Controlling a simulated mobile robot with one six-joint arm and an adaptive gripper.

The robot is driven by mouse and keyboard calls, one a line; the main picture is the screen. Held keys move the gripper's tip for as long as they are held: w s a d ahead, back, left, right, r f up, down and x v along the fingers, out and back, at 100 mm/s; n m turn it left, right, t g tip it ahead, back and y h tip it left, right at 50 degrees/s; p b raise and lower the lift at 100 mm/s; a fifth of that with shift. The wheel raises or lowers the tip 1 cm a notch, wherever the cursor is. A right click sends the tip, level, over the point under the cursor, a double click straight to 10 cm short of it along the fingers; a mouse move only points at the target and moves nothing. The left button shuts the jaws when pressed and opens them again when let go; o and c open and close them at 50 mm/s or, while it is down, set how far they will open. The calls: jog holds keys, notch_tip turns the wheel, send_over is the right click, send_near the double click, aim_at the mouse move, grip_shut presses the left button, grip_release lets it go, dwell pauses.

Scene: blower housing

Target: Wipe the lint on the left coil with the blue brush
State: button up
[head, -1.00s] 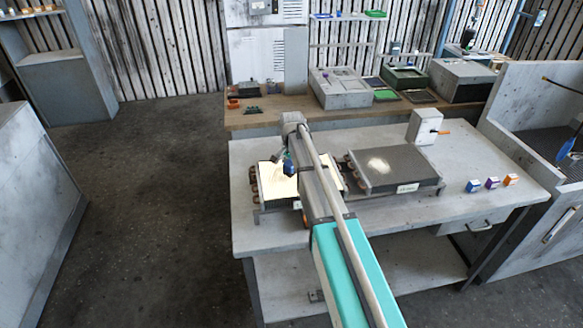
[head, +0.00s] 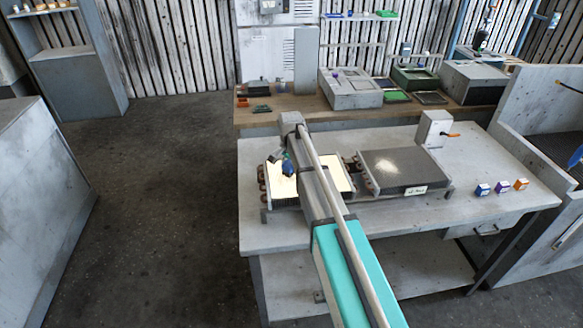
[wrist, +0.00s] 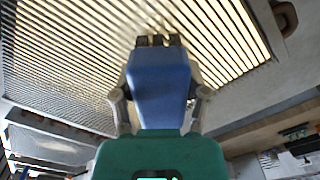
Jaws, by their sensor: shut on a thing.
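The left coil (head: 282,188) lies on the near bench, its top glaring pale yellow in the head view; my arm hides its middle. In the wrist view its fins (wrist: 60,60) run under the brush. My gripper (wrist: 161,92) is shut on the blue brush (wrist: 160,75), which also shows in the head view (head: 288,169) over the left coil. The dark bristles (wrist: 157,41) point at the fins; I cannot tell if they touch. A blurred whitish patch (wrist: 150,16), perhaps lint, shows just beyond the bristles.
The right coil (head: 415,172) has a pale lint patch (head: 384,163) on top. A white box (head: 434,128) stands behind it. Small blue, purple and orange boxes (head: 502,187) sit at the bench's right. The bench's front strip (head: 275,235) is clear.

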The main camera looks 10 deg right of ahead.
aim_at(273, 178)
jog(key=shift+a+f, duration=0.15)
jog(key=shift+a, duration=1.6)
jog(key=shift+a, duration=1.7)
jog(key=shift+s, duration=0.15)
jog(key=shift+s, duration=0.8)
jog(key=shift+d, duration=0.15)
